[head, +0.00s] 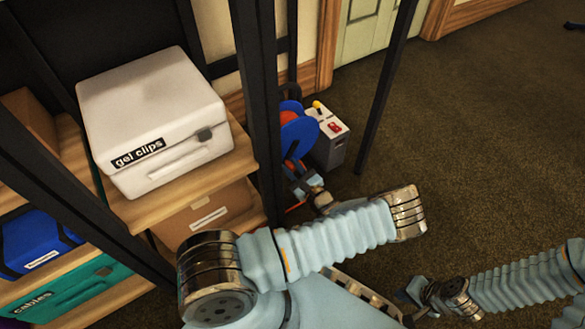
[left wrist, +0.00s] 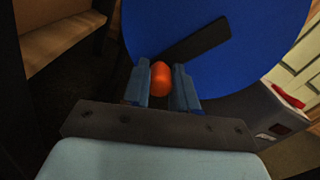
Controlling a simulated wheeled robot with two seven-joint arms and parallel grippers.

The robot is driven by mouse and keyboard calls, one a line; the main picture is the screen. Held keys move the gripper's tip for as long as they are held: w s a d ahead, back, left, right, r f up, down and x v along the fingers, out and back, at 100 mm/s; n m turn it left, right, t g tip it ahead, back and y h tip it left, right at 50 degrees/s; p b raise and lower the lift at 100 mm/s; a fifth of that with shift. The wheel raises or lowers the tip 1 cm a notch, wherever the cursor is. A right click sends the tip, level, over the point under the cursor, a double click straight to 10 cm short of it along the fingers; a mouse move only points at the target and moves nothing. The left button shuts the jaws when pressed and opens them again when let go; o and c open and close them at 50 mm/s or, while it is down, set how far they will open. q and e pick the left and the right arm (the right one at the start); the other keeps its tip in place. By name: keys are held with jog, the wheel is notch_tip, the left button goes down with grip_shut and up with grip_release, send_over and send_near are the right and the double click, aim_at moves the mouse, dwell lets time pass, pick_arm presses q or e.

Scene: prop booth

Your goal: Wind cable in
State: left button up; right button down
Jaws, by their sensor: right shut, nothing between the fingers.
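A cable reel with blue discs (head: 299,138) and an orange-red middle stands behind the black post in the head view. Its blue disc (left wrist: 235,40) fills the top of the left wrist view, with a dark crank arm (left wrist: 197,40) across it. My left gripper (head: 306,187) is at the reel's lower front. In the left wrist view its fingers (left wrist: 161,85) are closed around an orange knob (left wrist: 160,78). A short bit of orange cable (head: 294,208) shows below the reel, partly hidden by my left arm. My right gripper (head: 408,292) is shut and empty at the lower right.
A grey box (head: 328,145) with a red switch and yellow knob stands right of the reel. A shelf (head: 130,215) with a white "gel clips" case (head: 150,115) is at left. Black posts (head: 258,100) flank the reel.

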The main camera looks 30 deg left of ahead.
pick_arm(q)
grip_shut()
jog(key=m+p, duration=0.1)
jog(key=m, duration=0.1)
jog(key=s+r+m+p, duration=0.1)
jog(key=m, duration=0.1)
jog(key=s+a+r+m+p, duration=0.1)
jog(key=shift+s+r+m, duration=0.15)
jog(key=shift+r+m, duration=0.1)
jog(key=shift+m, duration=0.15)
jog(key=o, duration=0.6)
grip_release()
jog(key=shift+d, duration=0.15)
jog(key=p+v, duration=0.1)
jog(key=v, duration=1.2)
jog(key=shift+d, duration=0.3)
jog(key=shift+s+f, duration=0.1)
jog(key=shift+s, duration=0.05)
